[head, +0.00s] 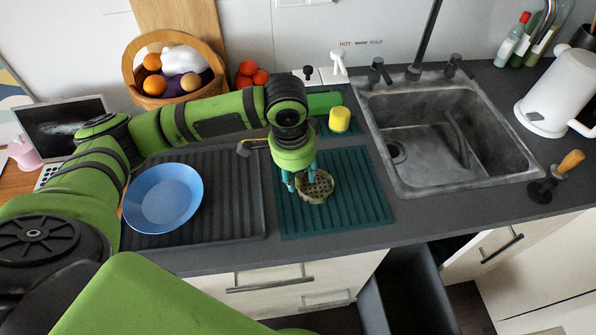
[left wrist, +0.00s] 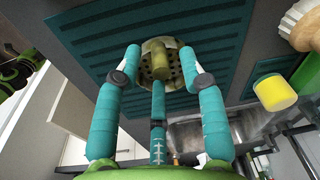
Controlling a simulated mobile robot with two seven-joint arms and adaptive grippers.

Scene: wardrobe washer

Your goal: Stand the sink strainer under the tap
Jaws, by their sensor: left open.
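The sink strainer (head: 318,190), a round olive-grey perforated piece, rests on the teal ribbed mat (head: 352,208) left of the sink. It also shows in the left wrist view (left wrist: 173,60), with its upright knob facing the camera. My left gripper (head: 301,183) is just above the strainer with its teal fingers pointing down. In the left wrist view the fingers (left wrist: 159,62) are spread around the knob, open, with gaps. The fingers hide part of the strainer in the head view. The tap (head: 428,38) rises behind the dark sink basin (head: 425,120). My right gripper is not seen.
A blue plate (head: 163,198) lies on the black drying mat (head: 235,215). A yellow sponge-like cylinder (head: 339,119) stands behind the teal mat. A white kettle (head: 560,95) and a wooden-handled plunger-like tool (head: 556,175) are right of the sink. An open drawer (head: 405,290) is below.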

